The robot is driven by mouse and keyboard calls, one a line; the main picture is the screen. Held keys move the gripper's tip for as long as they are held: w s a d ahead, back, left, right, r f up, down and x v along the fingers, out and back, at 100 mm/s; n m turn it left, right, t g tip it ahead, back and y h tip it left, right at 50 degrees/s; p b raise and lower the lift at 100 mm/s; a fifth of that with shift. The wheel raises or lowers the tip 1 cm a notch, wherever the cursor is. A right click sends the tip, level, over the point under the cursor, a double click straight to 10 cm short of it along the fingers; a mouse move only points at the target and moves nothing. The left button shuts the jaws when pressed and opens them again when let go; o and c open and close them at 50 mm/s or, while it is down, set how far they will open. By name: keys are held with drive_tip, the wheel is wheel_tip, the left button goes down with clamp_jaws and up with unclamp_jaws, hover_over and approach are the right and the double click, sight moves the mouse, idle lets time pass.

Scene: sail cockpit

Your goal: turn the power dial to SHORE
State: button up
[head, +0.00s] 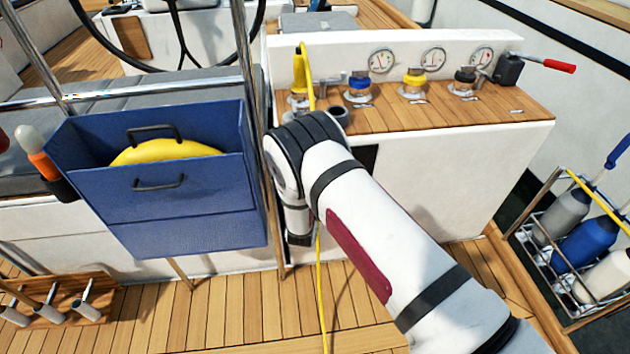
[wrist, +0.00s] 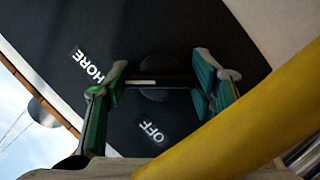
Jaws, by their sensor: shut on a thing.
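The black power dial (wrist: 158,92) is in the wrist view, with a bar handle and a short white mark on the bar's left part. My gripper (wrist: 160,78) is shut on the dial's bar, a green-padded finger at each end. A SHORE label (wrist: 88,66), its first letter unclear, is left of the dial, and an OFF label (wrist: 152,132) is below it. The white mark lies on the left side, between the directions of these labels. In the head view my arm hides the dial and my gripper.
A yellow tube-like thing (wrist: 245,125) crosses close to the wrist camera at lower right. In the head view, a yellow cable (head: 306,65) rises beside my arm. A blue bin (head: 185,215) stands left, a wooden-topped console (head: 500,105) behind, and a bottle rack (head: 560,285) right.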

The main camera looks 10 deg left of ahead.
drive_tip(key=shift+a+m, duration=0.1)
drive_tip(key=shift+m, duration=0.2)
idle(0.4)
drive_tip(key=o, duration=1.2)
drive_tip(key=shift+c, duration=0.2)
drive_tip(key=v, duration=1.2)
drive_tip(key=shift+r, duration=0.1)
